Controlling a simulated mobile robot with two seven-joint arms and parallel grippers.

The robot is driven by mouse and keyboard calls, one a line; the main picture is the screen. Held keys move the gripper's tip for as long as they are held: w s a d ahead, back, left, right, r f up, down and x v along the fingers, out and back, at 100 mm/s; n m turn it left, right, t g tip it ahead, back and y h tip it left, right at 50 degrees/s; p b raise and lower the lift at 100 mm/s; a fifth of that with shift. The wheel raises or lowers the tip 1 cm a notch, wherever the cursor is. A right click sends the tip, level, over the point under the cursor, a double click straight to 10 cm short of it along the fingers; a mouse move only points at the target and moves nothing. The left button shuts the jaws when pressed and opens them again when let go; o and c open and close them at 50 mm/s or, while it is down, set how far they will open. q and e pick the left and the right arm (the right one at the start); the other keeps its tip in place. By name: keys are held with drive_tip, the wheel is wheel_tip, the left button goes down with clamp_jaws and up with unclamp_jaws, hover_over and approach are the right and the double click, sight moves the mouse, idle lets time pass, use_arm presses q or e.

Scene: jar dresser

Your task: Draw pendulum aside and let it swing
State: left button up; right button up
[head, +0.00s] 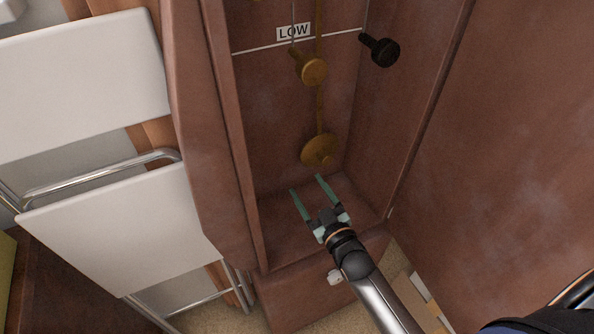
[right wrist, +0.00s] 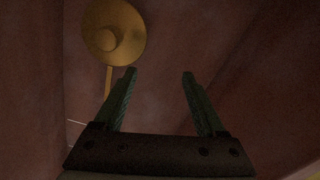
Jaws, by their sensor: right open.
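The pendulum is a brass disc (head: 321,151) with a raised hub, hanging on a thin rod inside the tall brown case. In the right wrist view the disc (right wrist: 114,31) is at the upper left, beyond the left fingertip. My right gripper (head: 305,183) is open and empty, just below the disc in the head view, with a visible gap to it. Its two green fingers also show spread in the right wrist view (right wrist: 160,72). A smaller brass weight (head: 313,70) hangs higher up, near the white line. My left gripper is not in view.
The case (head: 246,150) has side walls close to my right gripper. A black knob (head: 383,51) sticks out at the upper right. A "LOW" label (head: 294,31) is on the back panel. White folding chairs (head: 130,230) stand to the left.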

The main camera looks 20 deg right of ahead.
drive_tip(key=w, duration=0.6)
drive_tip(key=shift+w+a+b, duration=0.3)
drive_tip(key=shift+w, duration=0.05)
drive_tip(key=shift+c, duration=0.2)
clamp_jaws()
idle(0.9)
drive_tip(key=shift+o, duration=0.2)
unclamp_jaws()
